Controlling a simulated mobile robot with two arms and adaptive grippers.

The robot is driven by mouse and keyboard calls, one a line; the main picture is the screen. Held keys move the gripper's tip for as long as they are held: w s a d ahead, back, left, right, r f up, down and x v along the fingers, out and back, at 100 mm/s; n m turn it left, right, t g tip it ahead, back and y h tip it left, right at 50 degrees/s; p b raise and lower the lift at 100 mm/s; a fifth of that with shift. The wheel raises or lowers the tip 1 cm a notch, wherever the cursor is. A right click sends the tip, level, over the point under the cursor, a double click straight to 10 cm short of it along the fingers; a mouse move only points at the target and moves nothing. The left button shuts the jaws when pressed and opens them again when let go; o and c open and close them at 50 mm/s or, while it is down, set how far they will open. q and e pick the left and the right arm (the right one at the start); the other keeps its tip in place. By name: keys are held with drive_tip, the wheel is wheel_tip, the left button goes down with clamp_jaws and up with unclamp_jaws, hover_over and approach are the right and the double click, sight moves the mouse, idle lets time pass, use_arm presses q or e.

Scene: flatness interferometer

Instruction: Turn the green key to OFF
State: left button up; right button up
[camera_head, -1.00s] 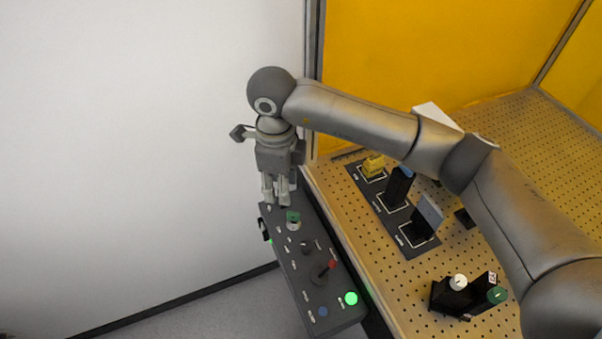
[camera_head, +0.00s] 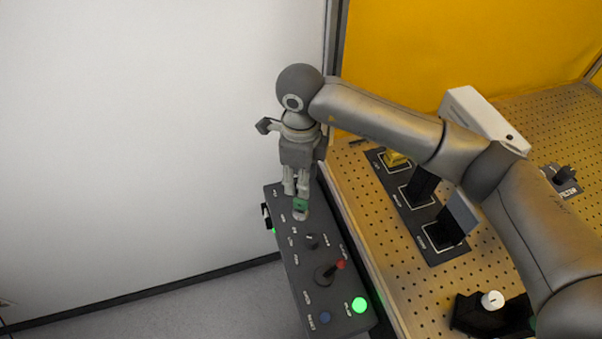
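The green key (camera_head: 300,204) sits upright in its switch near the far end of the dark sloped control panel (camera_head: 278,217). The panel's small labels are too small to read, so I cannot tell the key's marked position. My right gripper (camera_head: 297,191) comes in from the right and points down at the key. Its two fingers are slightly apart, just behind and above the key, and partly overlap it in the picture. I cannot tell whether they touch it. No grip on the key shows. My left gripper is out of view.
The panel also has a black knob (camera_head: 311,241), a red-tipped lever (camera_head: 340,265), a lit green button (camera_head: 359,305) and a blue button (camera_head: 325,318). A perforated table (camera_head: 375,235) with block fixtures lies to the right. A white wall (camera_head: 130,130) stands to the left.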

sight(301, 200)
wheel_tip(301, 200, down, 3)
drive_tip(key=shift+s+r+p, duration=0.15)
drive_tip(key=shift+p, duration=0.4)
wheel_tip(301, 200, down, 6)
drive_tip(key=shift+r+p, duration=0.25)
drive_tip(key=shift+p, duration=0.55)
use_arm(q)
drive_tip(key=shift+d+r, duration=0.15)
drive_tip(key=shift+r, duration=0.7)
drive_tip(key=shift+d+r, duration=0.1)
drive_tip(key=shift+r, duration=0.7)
use_arm(e)
drive_tip(key=shift+f, duration=0.65)
clamp_jaws()
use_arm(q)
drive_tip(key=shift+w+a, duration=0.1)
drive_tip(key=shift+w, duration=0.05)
use_arm(e)
drive_tip(key=shift+m, duration=1.2)
